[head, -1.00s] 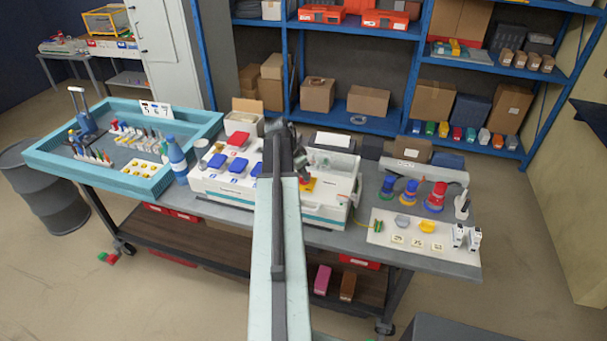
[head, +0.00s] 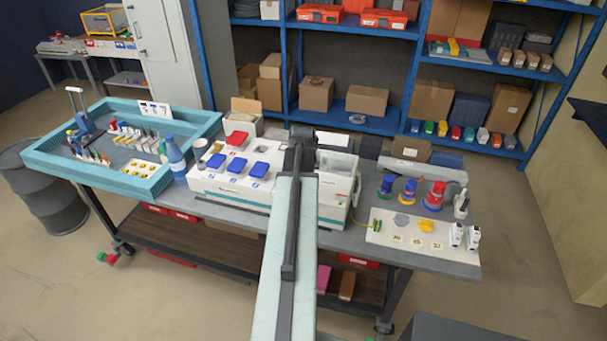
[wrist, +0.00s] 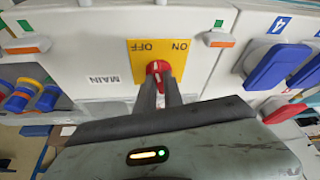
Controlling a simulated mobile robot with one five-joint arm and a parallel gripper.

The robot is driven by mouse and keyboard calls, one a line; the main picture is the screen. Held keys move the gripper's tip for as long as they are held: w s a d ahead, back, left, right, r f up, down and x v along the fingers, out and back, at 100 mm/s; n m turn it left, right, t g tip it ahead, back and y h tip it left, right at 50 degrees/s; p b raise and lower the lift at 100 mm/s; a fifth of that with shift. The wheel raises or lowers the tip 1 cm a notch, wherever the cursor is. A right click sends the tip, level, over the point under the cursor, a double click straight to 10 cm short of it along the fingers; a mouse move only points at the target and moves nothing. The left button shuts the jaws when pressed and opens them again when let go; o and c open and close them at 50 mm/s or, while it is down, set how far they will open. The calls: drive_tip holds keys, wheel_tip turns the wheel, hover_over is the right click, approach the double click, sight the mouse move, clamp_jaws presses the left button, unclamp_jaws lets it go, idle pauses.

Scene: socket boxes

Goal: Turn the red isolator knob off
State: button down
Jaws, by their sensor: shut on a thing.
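The red isolator knob (wrist: 157,69) sits on a yellow plate (wrist: 143,48) marked ON and OFF, on a white panel lettered MAIN; the lettering is upside down in the wrist view. The tips of my gripper (wrist: 160,82) are shut on the knob. The fingers cover part of it, so its exact pointing is hard to tell. In the head view my own arm hides the knob, its plate and the gripper tips. The white socket box (head: 228,188) shows to the left of my arm.
Blue socket covers (head: 236,166) and a red one (head: 237,138) are on the box's left part; a blue cover (wrist: 278,66) is close in the wrist view. A blue bottle (head: 175,155) stands left. Blue and red plugs (head: 409,191) stand on the right.

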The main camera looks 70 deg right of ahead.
drive_tip(key=n+t, duration=0.1)
drive_tip(key=n, duration=0.2)
drive_tip(key=n+y, duration=0.1)
drive_tip(key=n, duration=0.2)
drive_tip(key=shift+s+d+t, duration=0.1)
drive_tip(key=shift+s+t, duration=0.05)
drive_tip(key=shift+t, duration=0.25)
drive_tip(key=shift+y, duration=0.3)
drive_tip(key=c, duration=1.5)
unclamp_jaws()
drive_tip(key=shift+o, duration=0.2)
drive_tip(key=p+v, duration=0.7)
drive_tip(key=shift+s+r, duration=0.2)
drive_tip(key=shift+r, duration=0.15)
